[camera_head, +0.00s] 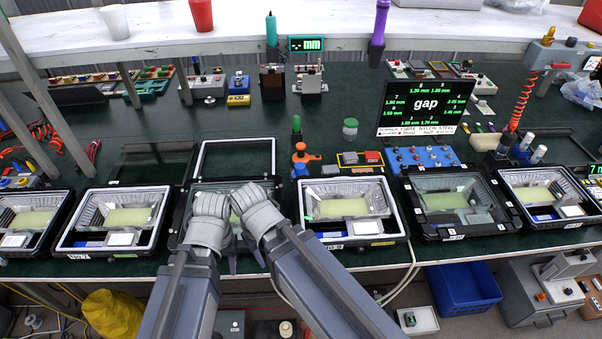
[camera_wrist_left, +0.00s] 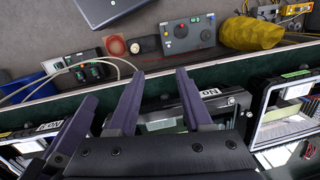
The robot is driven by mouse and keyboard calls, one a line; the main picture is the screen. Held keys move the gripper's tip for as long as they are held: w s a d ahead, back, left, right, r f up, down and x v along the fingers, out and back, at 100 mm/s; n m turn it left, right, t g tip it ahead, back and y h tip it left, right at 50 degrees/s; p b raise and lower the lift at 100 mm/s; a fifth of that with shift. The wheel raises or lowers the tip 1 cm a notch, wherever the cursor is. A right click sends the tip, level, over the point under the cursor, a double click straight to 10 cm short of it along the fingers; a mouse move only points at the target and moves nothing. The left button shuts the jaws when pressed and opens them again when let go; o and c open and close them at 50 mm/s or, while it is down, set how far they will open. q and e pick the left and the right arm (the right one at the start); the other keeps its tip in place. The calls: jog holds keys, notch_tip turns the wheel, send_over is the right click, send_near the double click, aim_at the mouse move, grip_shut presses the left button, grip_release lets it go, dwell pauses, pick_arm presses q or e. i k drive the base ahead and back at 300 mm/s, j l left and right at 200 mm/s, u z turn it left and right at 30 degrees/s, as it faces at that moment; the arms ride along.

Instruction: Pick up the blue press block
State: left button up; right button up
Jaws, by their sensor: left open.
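I cannot tell for sure which object is the blue press block. A small blue block (camera_head: 300,171) stands under an orange part behind the housings in the head view.
A row of floodlight housings (camera_head: 345,208) lines the front of the green table. A blue button panel (camera_head: 425,158) and a gap display (camera_head: 425,106) stand right of centre. A blue crate (camera_head: 462,287) and a yellow bag (camera_wrist_left: 252,33) are below the table edge.

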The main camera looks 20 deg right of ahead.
aim_at(299, 169)
jog(key=l+z, duration=0.45)
jog(key=i+l+z, duration=0.15)
jog(key=l+z, duration=0.15)
jog(key=z, duration=0.2)
jog(key=i+l+z, duration=0.15)
jog(key=l+z, duration=0.15)
jog(key=z, duration=0.15)
